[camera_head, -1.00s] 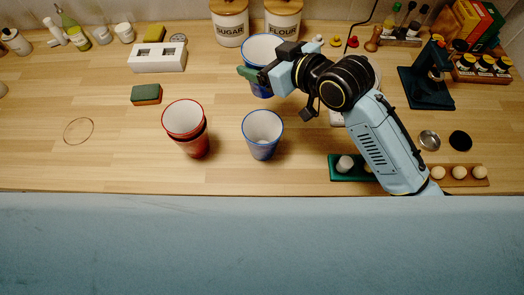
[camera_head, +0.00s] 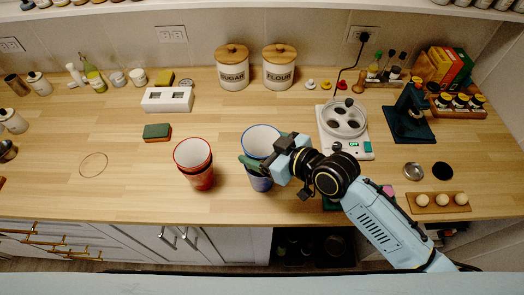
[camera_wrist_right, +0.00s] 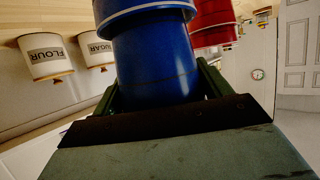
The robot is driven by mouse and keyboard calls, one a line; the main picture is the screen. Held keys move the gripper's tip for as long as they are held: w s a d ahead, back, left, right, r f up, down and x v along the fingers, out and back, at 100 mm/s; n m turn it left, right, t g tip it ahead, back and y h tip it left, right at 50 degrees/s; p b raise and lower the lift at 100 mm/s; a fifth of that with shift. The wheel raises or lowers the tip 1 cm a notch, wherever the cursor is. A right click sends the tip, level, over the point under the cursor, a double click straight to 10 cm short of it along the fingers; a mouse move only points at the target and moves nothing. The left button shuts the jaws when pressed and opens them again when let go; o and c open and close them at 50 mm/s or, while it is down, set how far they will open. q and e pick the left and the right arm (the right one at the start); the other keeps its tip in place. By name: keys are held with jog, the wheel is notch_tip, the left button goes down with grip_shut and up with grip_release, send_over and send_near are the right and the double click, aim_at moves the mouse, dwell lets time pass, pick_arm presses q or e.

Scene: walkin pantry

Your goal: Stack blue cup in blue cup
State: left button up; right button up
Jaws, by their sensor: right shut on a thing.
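My right gripper (camera_head: 268,165) is shut on a blue cup (camera_head: 260,139), upright, blue-rimmed and pale inside. A second blue cup (camera_head: 260,183) stands on the counter directly beneath it, mostly hidden by the gripper and the held cup. In the right wrist view, the held cup's blue body (camera_wrist_right: 155,65) fills the space between the fingers. There a wider, pale-edged rim (camera_wrist_right: 145,10) surrounds its far end, so it appears at least partly inside the lower cup. I cannot tell how deep. My left gripper is not in view.
Red nested cups (camera_head: 194,165) stand just left of the blue cups. Sugar (camera_head: 232,70) and flour (camera_head: 279,70) canisters stand behind. A white scale-like device (camera_head: 345,125) is to the right, and a green sponge (camera_head: 157,132) lies left.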

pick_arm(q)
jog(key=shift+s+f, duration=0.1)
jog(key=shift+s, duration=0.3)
pick_arm(e)
jog(key=shift+f, duration=0.8)
jog(key=shift+f+b, duration=0.45)
jog(key=shift+f, duration=0.2)
jog(key=o, duration=0.9)
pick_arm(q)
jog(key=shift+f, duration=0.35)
pick_arm(e)
jog(key=shift+o, duration=0.2)
jog(key=shift+r, duration=0.1)
jog(key=shift+r, duration=0.15)
jog(key=shift+r+p, duration=0.45)
pick_arm(q)
jog(key=shift+b, duration=0.35)
pick_arm(e)
jog(key=v, duration=1.2)
